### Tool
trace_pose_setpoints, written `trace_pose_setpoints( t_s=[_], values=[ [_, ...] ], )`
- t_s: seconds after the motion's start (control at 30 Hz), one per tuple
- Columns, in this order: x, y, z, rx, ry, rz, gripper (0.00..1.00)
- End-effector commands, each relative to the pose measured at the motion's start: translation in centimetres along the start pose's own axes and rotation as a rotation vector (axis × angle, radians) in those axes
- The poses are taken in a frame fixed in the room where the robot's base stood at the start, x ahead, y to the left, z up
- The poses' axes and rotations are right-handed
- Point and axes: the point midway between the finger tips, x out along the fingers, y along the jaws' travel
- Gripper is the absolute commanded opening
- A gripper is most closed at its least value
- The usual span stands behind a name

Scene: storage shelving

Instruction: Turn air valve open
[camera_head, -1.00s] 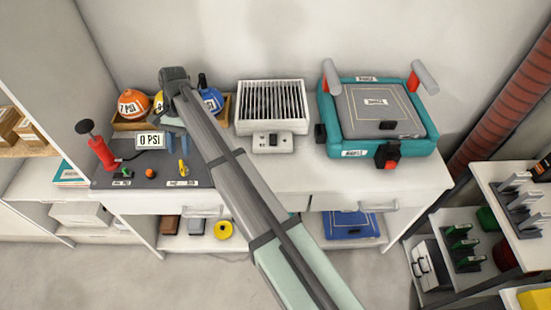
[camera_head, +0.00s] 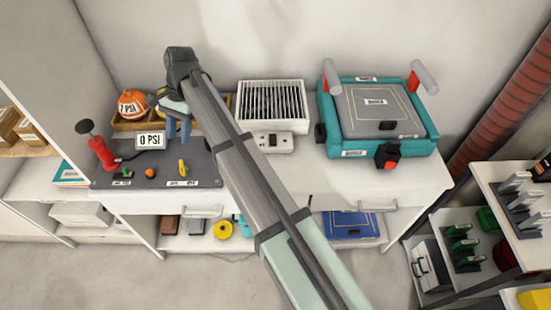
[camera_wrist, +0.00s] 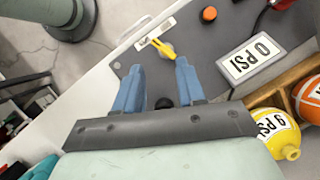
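The air valve is a small yellow handle (camera_head: 182,167) standing on the grey panel (camera_head: 205,172) at the left of the counter. In the wrist view the yellow valve handle (camera_wrist: 158,47) lies ahead of the fingertips and between their lines. My gripper (camera_head: 178,130) hangs above the panel, behind the valve in the head view. Its two blue fingers are apart and empty in the wrist view (camera_wrist: 158,72). They do not appear to touch the valve. A white sign (camera_head: 151,142) reading 0 PSI stands on the panel.
A red pump (camera_head: 103,150), an orange knob (camera_head: 151,173) and a green part (camera_head: 123,173) share the panel. An orange 7 PSI ball (camera_head: 133,103) and a yellow 9 PSI ball (camera_wrist: 272,130) sit in a wooden tray. A vented box (camera_head: 272,105) and teal machine (camera_head: 378,118) stand rightward.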

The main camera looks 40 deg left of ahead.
Motion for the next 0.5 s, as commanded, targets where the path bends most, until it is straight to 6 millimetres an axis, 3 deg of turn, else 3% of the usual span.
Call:
trace_pose_setpoints(
  t_s=[0.07, 0.5],
  values=[
    [0.8, 1.5, 0.6, 0.015, -0.004, -0.014, 0.39],
    [2.8, 8.1, -0.5, 0.098, -0.027, -0.061, 0.39]
  ],
)
